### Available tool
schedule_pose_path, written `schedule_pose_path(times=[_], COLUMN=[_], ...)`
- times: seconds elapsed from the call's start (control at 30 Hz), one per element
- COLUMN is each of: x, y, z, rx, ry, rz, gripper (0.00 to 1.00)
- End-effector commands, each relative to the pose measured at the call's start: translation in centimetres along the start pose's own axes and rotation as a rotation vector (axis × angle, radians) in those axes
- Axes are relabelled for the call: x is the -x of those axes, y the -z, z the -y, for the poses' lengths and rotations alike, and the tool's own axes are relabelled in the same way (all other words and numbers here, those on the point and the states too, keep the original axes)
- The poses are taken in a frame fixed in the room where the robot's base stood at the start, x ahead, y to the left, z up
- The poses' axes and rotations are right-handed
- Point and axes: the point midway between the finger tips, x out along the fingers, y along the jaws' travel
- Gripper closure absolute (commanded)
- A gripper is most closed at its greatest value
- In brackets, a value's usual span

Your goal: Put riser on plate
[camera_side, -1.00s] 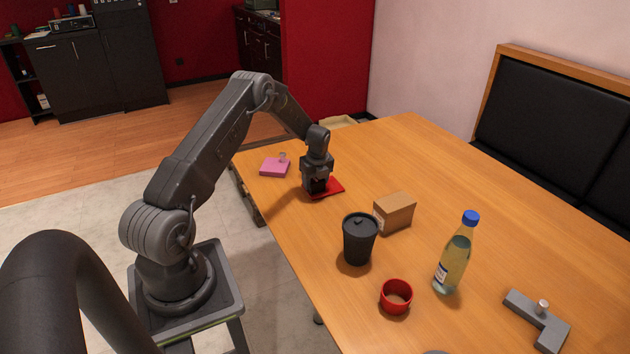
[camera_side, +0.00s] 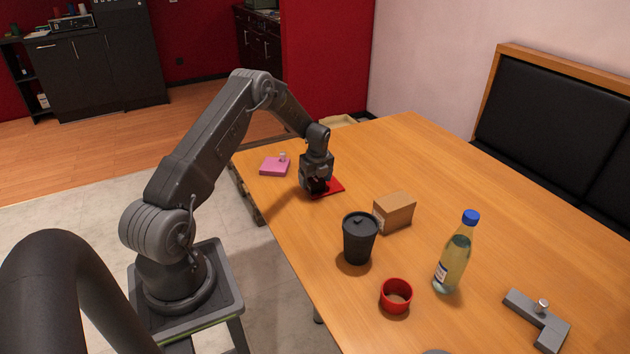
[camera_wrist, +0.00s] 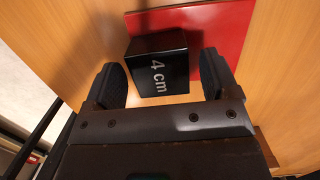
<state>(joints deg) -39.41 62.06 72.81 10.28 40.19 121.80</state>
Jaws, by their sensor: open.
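The riser (camera_wrist: 158,65) is a black block marked "4 cm". In the wrist view it stands between the two fingers of my gripper (camera_wrist: 162,80), which is open, with a visible gap on the right. The red plate (camera_wrist: 222,30) is a flat square behind and under the riser's outline. Whether the riser rests fully on it is hidden. In the side view, my gripper (camera_side: 317,187) is low over the red plate (camera_side: 334,185), and its fingers mostly hide the riser.
A pink block with a knob (camera_side: 274,167) lies left of my gripper. A cardboard box (camera_side: 394,212), a black cup (camera_side: 359,238), a red cup (camera_side: 396,295), a bottle (camera_side: 455,252) and a grey L-shaped piece (camera_side: 538,320) stand nearer. The table's far right is clear.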

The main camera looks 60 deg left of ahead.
Motion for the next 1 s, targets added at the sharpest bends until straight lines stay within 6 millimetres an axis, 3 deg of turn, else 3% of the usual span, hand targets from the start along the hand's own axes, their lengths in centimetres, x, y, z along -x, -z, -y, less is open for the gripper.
schedule_pose_path(times=[0.4, 0.73, 0.87, 1.0], x=[8.3, 12.2, 16.3, 23.3], y=[0.0, 0.4, 2.7, 7.8], z=[0.1, 0.1, 0.6, 0.0], rx=[0.000, 0.014, 0.110, 0.319], ry=[0.004, 0.007, 0.043, 0.114], rz=[0.002, 0.002, 0.011, 0.005], gripper=[0.19, 0.19, 0.19, 0.19])
